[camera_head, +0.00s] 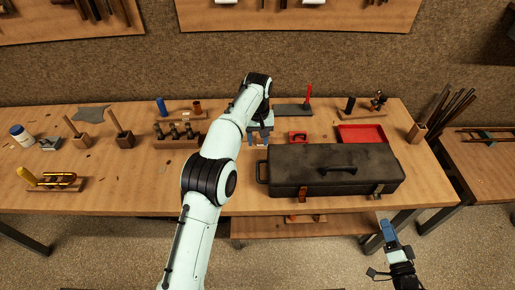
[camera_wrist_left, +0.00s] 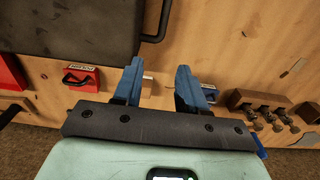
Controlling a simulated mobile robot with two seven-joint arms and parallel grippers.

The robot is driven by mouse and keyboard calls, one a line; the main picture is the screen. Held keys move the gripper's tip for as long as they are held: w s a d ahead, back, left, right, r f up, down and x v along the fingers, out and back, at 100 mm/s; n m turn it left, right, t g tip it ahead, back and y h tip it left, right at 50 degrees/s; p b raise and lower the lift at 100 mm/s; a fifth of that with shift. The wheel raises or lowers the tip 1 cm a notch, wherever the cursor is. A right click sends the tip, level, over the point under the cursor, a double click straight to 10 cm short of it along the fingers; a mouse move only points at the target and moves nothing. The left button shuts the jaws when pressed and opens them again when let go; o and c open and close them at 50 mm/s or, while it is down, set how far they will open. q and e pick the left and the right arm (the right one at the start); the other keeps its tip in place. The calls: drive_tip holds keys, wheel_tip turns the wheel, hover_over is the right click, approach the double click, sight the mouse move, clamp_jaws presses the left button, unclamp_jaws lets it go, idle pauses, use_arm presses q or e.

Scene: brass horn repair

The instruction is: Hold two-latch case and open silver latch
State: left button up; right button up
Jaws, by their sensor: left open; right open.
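The dark two-latch case (camera_head: 335,160) lies closed near the table's front edge, with a top handle and a side handle (camera_head: 262,172) at its left end. A copper-coloured latch (camera_head: 302,194) is on its front left, and the silver latch (camera_head: 377,190) on its front right. My left gripper (camera_head: 258,140) is open and empty, behind and left of the case, apart from it. In the left wrist view its blue fingers (camera_wrist_left: 158,78) are spread over bare wood, and the side handle (camera_wrist_left: 158,22) shows beyond them. My right gripper (camera_head: 387,226) is open, in front of the table, below the silver latch.
A small red box (camera_head: 298,137) sits behind the case, and a red tray (camera_head: 361,134) is at the back right. A rack of dark pieces (camera_head: 178,137) stands left of my left arm. The wood left of the case is mostly clear.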

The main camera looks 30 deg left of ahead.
sight(257, 161)
use_arm(q)
wheel_tip(257, 161, down, 13)
drive_tip(key=shift+r, duration=0.2)
idle(0.3)
clamp_jaws()
idle(1.3)
